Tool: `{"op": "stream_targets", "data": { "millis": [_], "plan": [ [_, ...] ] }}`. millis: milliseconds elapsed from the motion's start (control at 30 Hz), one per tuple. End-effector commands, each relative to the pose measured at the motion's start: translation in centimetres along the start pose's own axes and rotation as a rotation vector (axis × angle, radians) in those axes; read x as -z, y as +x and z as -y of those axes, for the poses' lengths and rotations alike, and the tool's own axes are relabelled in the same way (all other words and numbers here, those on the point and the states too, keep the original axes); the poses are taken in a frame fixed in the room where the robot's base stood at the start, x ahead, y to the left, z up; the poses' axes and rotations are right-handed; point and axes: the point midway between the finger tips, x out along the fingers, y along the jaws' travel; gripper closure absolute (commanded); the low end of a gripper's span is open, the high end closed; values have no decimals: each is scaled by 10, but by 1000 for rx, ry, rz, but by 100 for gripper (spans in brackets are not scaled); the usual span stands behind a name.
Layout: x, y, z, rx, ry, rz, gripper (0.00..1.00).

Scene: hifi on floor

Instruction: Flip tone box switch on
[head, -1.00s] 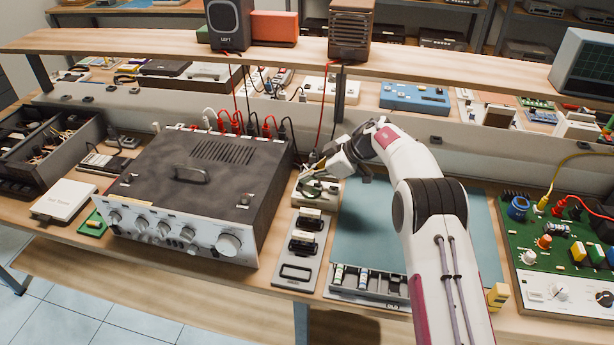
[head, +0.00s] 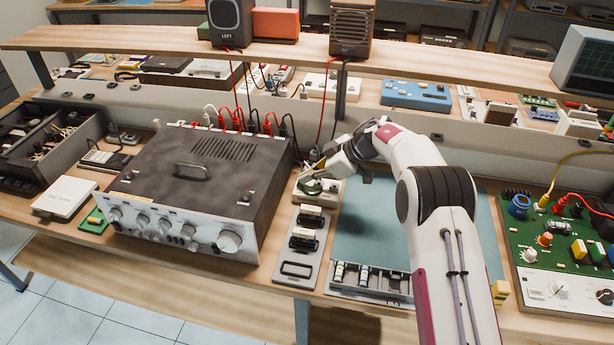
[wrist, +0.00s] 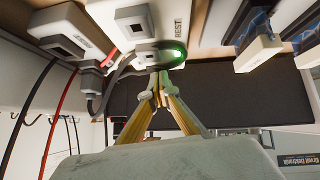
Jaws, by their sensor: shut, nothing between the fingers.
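A small cream box (head: 331,188) stands behind the black trays, right of the big amplifier; I take it for the tone box. In the wrist view the cream box (wrist: 178,15) fills the top middle, with grey square fittings, dark lettering and a glowing green light (wrist: 177,54). My gripper (wrist: 155,78) is shut and empty, its fingertips close together just at the box's face beside the green light. Whether they touch it I cannot tell. In the head view my gripper (head: 320,168) is over the box's back left part. The switch itself is not clearly visible.
The amplifier (head: 190,185) is close on the left, with red and black cables (head: 250,125) behind it. Small racked parts (head: 300,240) sit in front. A bare blue-green mat (head: 370,225) lies right, and a green circuit board (head: 560,245) farther right.

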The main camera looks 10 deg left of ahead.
Motion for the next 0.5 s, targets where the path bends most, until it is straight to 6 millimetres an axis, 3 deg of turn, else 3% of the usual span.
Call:
{"op": "stream_targets", "data": {
  "millis": [267, 500],
  "plan": [
    [3, -3, -2, -1, 0, 0, 100],
    [17, -17, -7, -2, -2, -1, 100]
  ]
}}
